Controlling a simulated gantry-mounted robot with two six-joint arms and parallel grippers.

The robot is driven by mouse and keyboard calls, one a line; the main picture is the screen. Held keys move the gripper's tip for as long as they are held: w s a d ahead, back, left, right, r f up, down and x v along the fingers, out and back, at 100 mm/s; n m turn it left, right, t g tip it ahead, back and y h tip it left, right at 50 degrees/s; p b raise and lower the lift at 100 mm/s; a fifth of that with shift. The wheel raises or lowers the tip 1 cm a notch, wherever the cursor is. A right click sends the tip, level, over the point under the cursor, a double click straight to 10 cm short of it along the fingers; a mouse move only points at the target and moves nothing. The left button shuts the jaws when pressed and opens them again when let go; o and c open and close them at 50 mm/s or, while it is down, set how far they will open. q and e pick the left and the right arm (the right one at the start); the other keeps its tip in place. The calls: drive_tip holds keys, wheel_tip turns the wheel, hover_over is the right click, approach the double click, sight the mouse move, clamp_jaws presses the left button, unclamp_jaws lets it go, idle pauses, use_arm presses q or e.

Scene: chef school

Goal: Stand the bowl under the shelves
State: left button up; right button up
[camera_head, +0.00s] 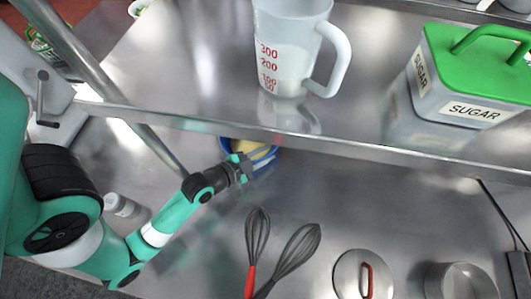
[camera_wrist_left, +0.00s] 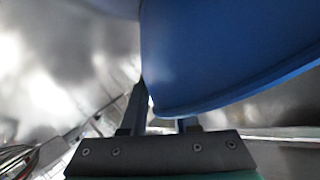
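The blue bowl (camera_head: 262,153) is at the centre of the head view, partly behind the shelf's front edge and my gripper. Its inside looks yellowish. My left gripper (camera_head: 246,165) reaches it from the left, at the bowl's near left side. In the left wrist view the bowl (camera_wrist_left: 225,50) fills the upper right, with its edge between my two fingers (camera_wrist_left: 160,118). The fingers are only a little apart and look shut on the bowl; part of one is hidden behind it. Whether the bowl touches the counter is unclear. My right gripper is not in view.
The metal shelf (camera_head: 380,152) crosses above the counter and bears a measuring jug (camera_head: 285,50) and a green-lidded sugar box (camera_head: 470,80). On the counter are two whisks (camera_head: 258,235), a lid (camera_head: 350,275), a pot (camera_head: 460,282) and a small jar (camera_head: 120,205). A slanted post (camera_head: 130,100) stands left.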

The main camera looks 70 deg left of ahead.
use_arm(q)
drive_tip(key=shift+o, duration=1.1)
drive_tip(key=shift+r, duration=0.2)
drive_tip(key=v, duration=1.2)
drive_tip(key=shift+p, duration=0.4)
drive_tip(key=shift+f, duration=0.1)
